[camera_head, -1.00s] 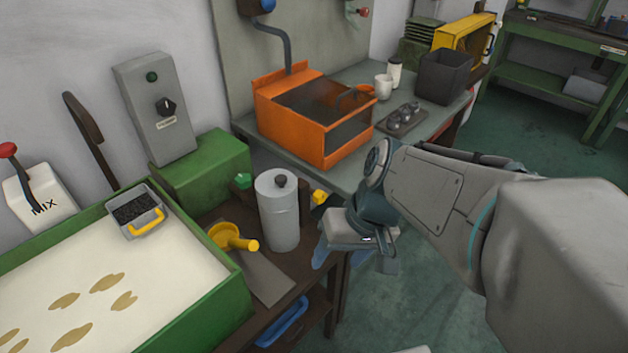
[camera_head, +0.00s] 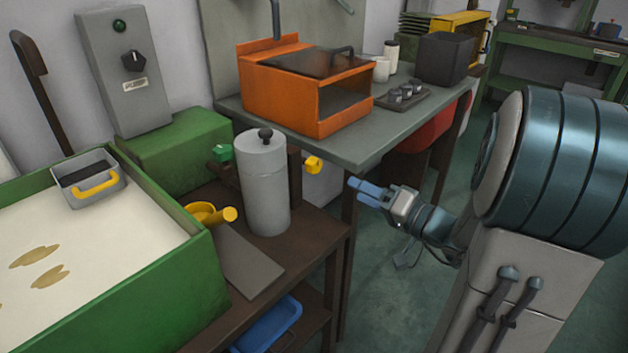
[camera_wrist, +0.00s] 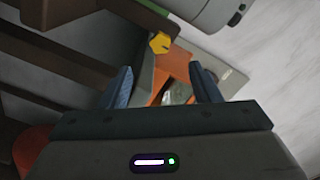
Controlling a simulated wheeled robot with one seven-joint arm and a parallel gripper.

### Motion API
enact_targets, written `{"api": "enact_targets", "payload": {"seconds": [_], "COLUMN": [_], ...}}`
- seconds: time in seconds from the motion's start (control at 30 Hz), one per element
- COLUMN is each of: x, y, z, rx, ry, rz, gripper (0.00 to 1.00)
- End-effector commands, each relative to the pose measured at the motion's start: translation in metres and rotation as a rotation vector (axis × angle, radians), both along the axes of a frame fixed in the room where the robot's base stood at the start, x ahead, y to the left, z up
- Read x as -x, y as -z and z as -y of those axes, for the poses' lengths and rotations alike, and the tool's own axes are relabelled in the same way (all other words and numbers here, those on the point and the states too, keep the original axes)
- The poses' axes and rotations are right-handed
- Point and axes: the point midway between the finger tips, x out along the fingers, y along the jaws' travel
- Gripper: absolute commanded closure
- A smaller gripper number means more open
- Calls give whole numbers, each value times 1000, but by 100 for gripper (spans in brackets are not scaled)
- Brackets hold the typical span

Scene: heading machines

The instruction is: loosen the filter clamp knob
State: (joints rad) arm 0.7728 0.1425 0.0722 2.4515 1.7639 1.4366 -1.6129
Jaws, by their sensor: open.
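A grey cylinder (camera_head: 263,190) with a black knob (camera_head: 265,135) on top stands upright on the brown bench. A yellow knob (camera_head: 313,164) sticks out to its right from a dark frame behind it, and a green knob (camera_head: 221,153) sits on its left. No label shows which knob is the filter clamp's. My gripper (camera_head: 356,190) is open and empty, a little right of and below the yellow knob, apart from it, fingers pointing left. In the wrist view the yellow knob (camera_wrist: 160,43) lies ahead, between and beyond my fingertips (camera_wrist: 160,72).
The grey table (camera_head: 350,150) with an orange box (camera_head: 300,95) stands close behind my gripper. A green-walled tank (camera_head: 200,290) is at the left, with a yellow funnel (camera_head: 205,213) beside it. Open floor lies below my gripper.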

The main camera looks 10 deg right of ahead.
Motion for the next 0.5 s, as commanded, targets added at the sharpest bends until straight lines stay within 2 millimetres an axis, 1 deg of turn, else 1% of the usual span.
{"api": "enact_targets", "payload": {"seconds": [0.07,0.17,0.27,0.5], "x": [-4,-14,-29,-71], "y": [1,0,0,0], "z": [0,-7,-19,-50], "rx": [-1,-1,-1,-2], "ry": [8,7,4,4], "rz": [9,8,7,8], "gripper": [43,43,43,43]}}
